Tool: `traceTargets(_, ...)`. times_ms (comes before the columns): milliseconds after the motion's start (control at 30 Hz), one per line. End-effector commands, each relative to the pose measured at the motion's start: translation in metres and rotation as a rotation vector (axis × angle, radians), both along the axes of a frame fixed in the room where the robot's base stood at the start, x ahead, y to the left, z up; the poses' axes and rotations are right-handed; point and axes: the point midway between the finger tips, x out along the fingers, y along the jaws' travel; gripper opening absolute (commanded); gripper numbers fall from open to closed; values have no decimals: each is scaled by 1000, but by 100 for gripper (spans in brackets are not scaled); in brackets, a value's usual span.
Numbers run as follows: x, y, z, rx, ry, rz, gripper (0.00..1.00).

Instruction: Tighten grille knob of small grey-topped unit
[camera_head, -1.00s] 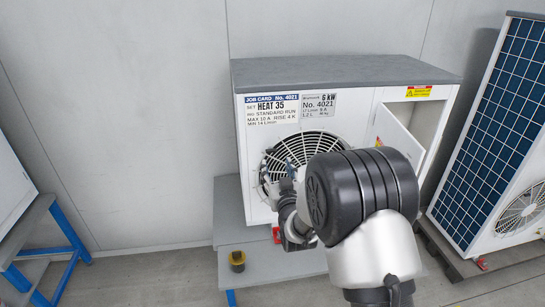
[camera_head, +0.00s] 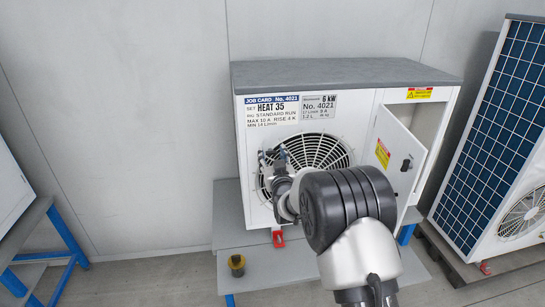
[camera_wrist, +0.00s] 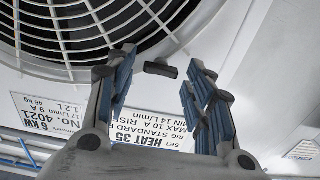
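The small grey-topped unit (camera_head: 222,112) is a white box with a round black fan grille (camera_head: 318,150) in its front. The grille also fills the upper left of the wrist view (camera_wrist: 75,30). A small dark bar-shaped knob (camera_wrist: 160,69) sits at the grille's edge in the wrist view. My gripper (camera_wrist: 160,60) is open, with its two blue-padded fingertips on either side of the knob; I see no contact. In the head view my gripper (camera_head: 271,155) is at the grille's upper left, below the job card (camera_head: 272,110), and the knob cannot be made out.
The unit's side door (camera_head: 398,150) stands ajar at the right. The unit rests on a grey bench (camera_head: 227,205) with a yellow-and-black item (camera_head: 237,264) and a red part (camera_head: 278,238) in front. A tall blue-panelled unit (camera_head: 495,130) stands at the right.

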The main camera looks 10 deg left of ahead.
Motion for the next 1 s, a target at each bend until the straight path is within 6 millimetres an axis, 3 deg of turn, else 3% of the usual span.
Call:
traceTargets(567, 0, 0, 0, 0, -1, 0, 8)
traceTargets(1000, 0, 0, 0, 102, 28, 0, 8)
